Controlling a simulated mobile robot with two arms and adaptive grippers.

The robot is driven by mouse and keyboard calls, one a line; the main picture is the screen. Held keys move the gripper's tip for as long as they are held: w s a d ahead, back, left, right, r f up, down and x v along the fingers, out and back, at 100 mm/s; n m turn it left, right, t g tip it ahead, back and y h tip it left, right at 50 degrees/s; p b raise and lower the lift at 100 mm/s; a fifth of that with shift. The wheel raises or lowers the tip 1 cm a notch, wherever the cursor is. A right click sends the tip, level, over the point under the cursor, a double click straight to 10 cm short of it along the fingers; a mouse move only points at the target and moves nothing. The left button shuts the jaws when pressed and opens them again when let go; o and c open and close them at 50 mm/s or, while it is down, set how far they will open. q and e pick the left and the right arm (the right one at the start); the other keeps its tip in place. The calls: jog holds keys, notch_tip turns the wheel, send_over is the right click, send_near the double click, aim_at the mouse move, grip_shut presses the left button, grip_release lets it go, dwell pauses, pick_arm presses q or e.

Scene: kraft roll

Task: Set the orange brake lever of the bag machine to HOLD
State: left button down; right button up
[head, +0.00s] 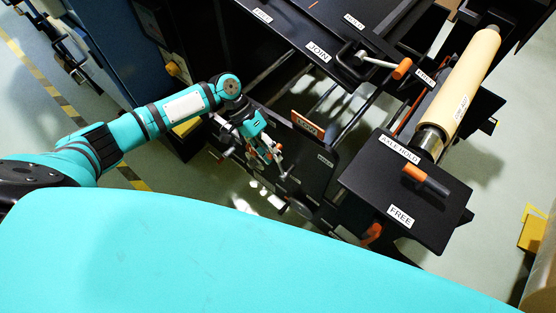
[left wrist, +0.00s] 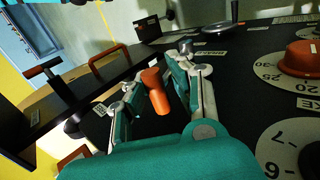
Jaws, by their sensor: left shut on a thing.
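The orange brake lever (left wrist: 156,92) shows its orange grip between the two fingers of my left gripper (left wrist: 158,80) in the left wrist view. The gripper is shut on it, over the black panel of the bag machine. In the head view my left gripper (head: 272,148) is at the machine's side, and the grip is mostly hidden between its fingers. The HOLD mark for this lever cannot be read in either view. My right gripper is not in view.
Beside the gripper are an orange dial (left wrist: 304,57) and a white numbered dial (left wrist: 285,135). In the head view, another orange-ended lever (head: 427,180) sits on a plate marked AXLE HOLD and FREE, below a kraft roll (head: 465,85). An orange-tipped JOIN lever (head: 400,68) is farther back.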

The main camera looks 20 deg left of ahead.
pick_arm(q)
jog(key=shift+w+a+f+g+h+b, duration=0.2)
jog(key=shift+w+a+f+h+b, duration=0.25)
jog(key=shift+a+b, duration=0.3)
jog(key=shift+w+a+f+g+h+b, duration=0.1)
jog(key=shift+w+a+g+h+b, duration=0.1)
jog(key=shift+a+h+b, duration=0.5)
jog(key=shift+d, duration=0.15)
jog(key=shift+w+r, duration=0.1)
jog(key=c, duration=1.3)
grip_release()
jog(key=shift+o, duration=0.4)
jog(key=shift+f, duration=0.2)
jog(key=v, duration=1.2)
jog(key=shift+r, duration=0.2)
jog(key=shift+s, duration=0.2)
